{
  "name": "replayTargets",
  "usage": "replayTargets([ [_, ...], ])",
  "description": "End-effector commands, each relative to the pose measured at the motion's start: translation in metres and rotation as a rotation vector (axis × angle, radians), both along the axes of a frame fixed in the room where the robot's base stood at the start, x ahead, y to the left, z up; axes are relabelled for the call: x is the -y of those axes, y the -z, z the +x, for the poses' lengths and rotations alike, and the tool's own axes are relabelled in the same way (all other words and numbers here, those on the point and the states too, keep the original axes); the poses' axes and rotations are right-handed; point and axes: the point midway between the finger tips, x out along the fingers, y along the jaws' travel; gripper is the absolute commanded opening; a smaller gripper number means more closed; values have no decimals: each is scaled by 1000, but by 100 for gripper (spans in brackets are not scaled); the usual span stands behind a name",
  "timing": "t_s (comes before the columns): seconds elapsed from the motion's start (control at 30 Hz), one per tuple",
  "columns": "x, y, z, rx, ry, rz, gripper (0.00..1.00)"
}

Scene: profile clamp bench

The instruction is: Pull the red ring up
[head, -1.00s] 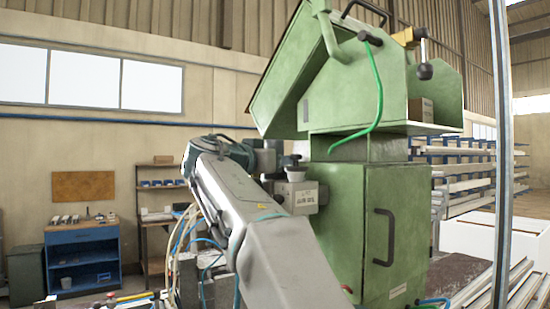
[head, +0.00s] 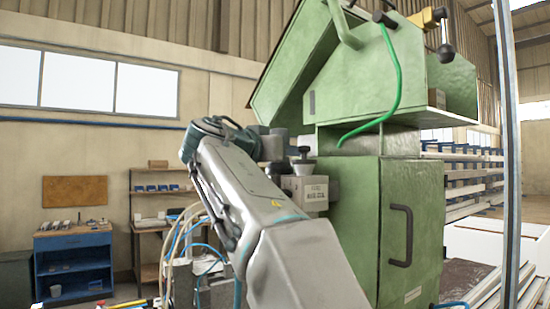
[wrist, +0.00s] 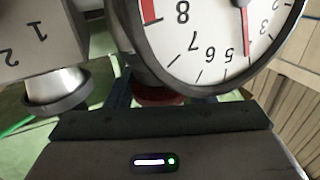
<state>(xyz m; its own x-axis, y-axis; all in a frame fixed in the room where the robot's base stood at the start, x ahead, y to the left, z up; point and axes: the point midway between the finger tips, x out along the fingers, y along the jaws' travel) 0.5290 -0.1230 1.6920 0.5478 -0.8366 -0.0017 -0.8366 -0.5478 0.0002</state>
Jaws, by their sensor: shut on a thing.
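The red ring (wrist: 155,96) shows in the wrist view as a dark red band under the dial gauge, mostly hidden by the gauge and my gripper. My gripper (wrist: 163,98) is around it, with bluish fingers on both sides, and is shut on it. The white dial gauge (wrist: 215,40) with black numbers and a red needle stands right behind the ring. In the head view my arm reaches to the small grey valve block (head: 308,190) on the green machine's left side. The ring cannot be made out there.
The green machine (head: 350,230) with a black handle fills the middle right of the head view. A green hose (head: 393,80) hangs on it. In the wrist view a grey numbered block with a silver collar (wrist: 55,90) is close on the left. A blue cabinet (head: 75,262) stands far left.

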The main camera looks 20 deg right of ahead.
Motion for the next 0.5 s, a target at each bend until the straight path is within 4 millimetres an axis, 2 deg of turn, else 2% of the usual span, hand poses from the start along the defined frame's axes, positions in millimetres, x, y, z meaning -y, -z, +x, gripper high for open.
replayTargets([
  [0.13, -3, -4, 0, 3, -4, -6, 8],
  [0.17, -4, -4, 0, 3, -6, -6, 51],
  [0.2, -4, -4, 0, 4, -7, -7, 58],
  [0.5, -7, -2, 0, 2, -10, -5, 58],
])
